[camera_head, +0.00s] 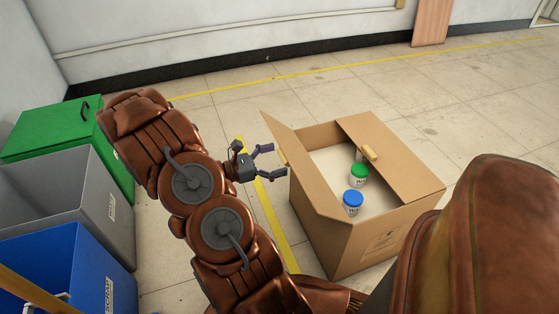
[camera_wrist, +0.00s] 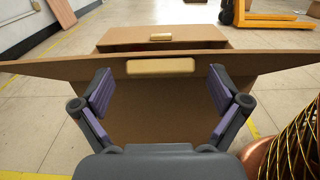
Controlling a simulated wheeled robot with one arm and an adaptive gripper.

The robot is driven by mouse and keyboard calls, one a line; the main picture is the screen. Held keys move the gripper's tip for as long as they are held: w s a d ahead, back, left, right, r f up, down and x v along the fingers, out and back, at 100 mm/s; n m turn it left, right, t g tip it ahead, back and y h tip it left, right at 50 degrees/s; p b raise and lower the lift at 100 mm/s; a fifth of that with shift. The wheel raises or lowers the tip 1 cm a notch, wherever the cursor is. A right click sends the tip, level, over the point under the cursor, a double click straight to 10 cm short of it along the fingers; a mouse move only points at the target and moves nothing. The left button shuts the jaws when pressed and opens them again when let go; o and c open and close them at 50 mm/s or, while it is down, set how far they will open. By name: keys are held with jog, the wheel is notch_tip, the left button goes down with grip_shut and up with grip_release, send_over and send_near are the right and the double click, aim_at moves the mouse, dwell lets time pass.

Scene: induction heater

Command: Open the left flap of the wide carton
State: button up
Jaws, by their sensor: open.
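The wide carton (camera_head: 345,235) stands on the floor to the right of my gripper. Its left flap (camera_head: 277,135) stands up along the left edge, leaning outward, so the left part of the opening is uncovered. In the wrist view the left flap (camera_wrist: 60,67) spans the picture, with a tan handle (camera_wrist: 160,66) at its middle. My gripper (camera_head: 276,161) is open and empty just left of the flap. In the wrist view its fingers (camera_wrist: 160,92) are spread below the handle, in front of the carton's left side; I see no contact.
The right flap (camera_head: 385,160) lies partly over the opening, with its own tan handle (camera_head: 369,152). Inside stand a green-lidded jar (camera_head: 359,174) and a blue-lidded jar (camera_head: 352,203). Green, grey (camera_head: 60,200) and blue bins stand at the left. A yellow pallet jack (camera_wrist: 265,15) is far off.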

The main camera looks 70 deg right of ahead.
jog(key=shift+s+d, duration=0.3)
jog(key=shift+s, duration=0.1)
